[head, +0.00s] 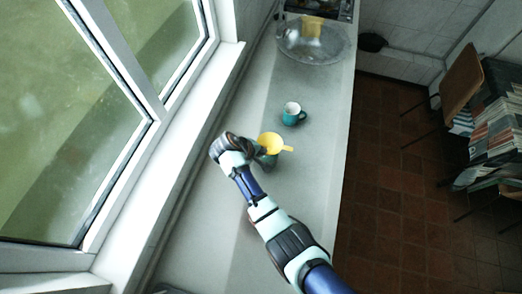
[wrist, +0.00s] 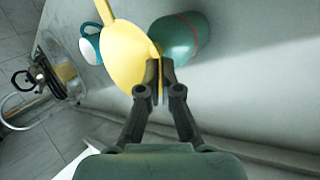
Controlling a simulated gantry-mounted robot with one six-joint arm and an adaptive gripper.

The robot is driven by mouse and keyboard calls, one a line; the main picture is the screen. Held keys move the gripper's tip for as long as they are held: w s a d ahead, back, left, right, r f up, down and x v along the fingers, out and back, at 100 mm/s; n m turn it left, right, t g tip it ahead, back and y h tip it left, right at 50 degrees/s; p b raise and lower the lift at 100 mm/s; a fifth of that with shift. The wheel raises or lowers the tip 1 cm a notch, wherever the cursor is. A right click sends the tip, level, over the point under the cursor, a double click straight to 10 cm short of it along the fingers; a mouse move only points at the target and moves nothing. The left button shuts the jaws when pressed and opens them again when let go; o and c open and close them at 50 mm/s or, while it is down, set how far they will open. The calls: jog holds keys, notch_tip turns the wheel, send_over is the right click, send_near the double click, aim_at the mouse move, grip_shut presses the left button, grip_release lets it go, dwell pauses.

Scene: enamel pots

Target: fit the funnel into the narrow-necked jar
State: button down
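The yellow funnel (head: 272,141) has a wide bowl and a flat handle pointing right in the head view. My gripper (head: 259,147) is at the bowl's left side there. In the wrist view, my gripper (wrist: 160,72) has its two fingers closed on the rim of the funnel (wrist: 127,55), with a strip of yellow between them. The dark teal jar (head: 269,160) shows just below the funnel in the head view. In the wrist view the jar (wrist: 186,38), with a thin red line, is partly behind the funnel. The jar's neck and the funnel's spout are hidden, so I cannot tell whether they meet.
A teal mug (head: 293,114) with a white inside stands on the grey counter (head: 313,182) beyond the funnel. A clear basin (head: 313,42) with a yellow item is at the far end. The window ledge borders the counter on the left. The counter right of the jar is clear.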

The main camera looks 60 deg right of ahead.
jog(key=c, duration=1.2)
grip_release()
jog(key=shift+c, duration=0.2)
jog(key=v, duration=1.2)
